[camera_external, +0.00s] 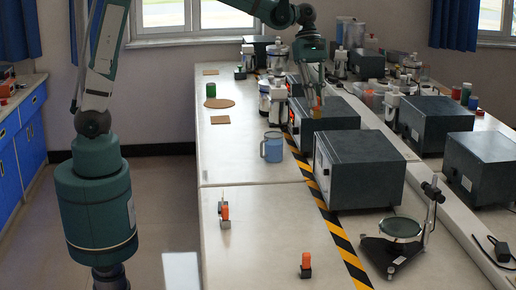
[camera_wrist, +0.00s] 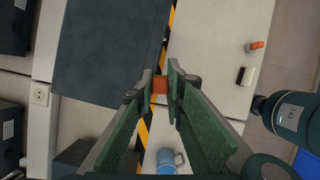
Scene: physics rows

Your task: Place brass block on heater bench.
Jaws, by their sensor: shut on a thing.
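My gripper (camera_external: 317,104) is at the back middle of the long bench, pointing down in front of a dark grey box (camera_external: 330,122). In the wrist view, my gripper (camera_wrist: 160,84) is shut on a small orange-brown block, which I take for the brass block (camera_wrist: 159,86). The block also shows as a small orange patch at the fingertips in the external view (camera_external: 317,101). Most of it is hidden between the fingers. It appears held above the bench, but the exact height is unclear. I cannot tell which of the grey boxes or apparatus is the heater bench.
A blue mug (camera_external: 271,147) stands left of the striped tape (camera_external: 322,207). Another grey box (camera_external: 358,170) is nearer, with a round-plate stand (camera_external: 400,230) at front right. Small orange-topped items (camera_external: 225,214) (camera_external: 305,265) stand at front. The left bench surface is mostly clear.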

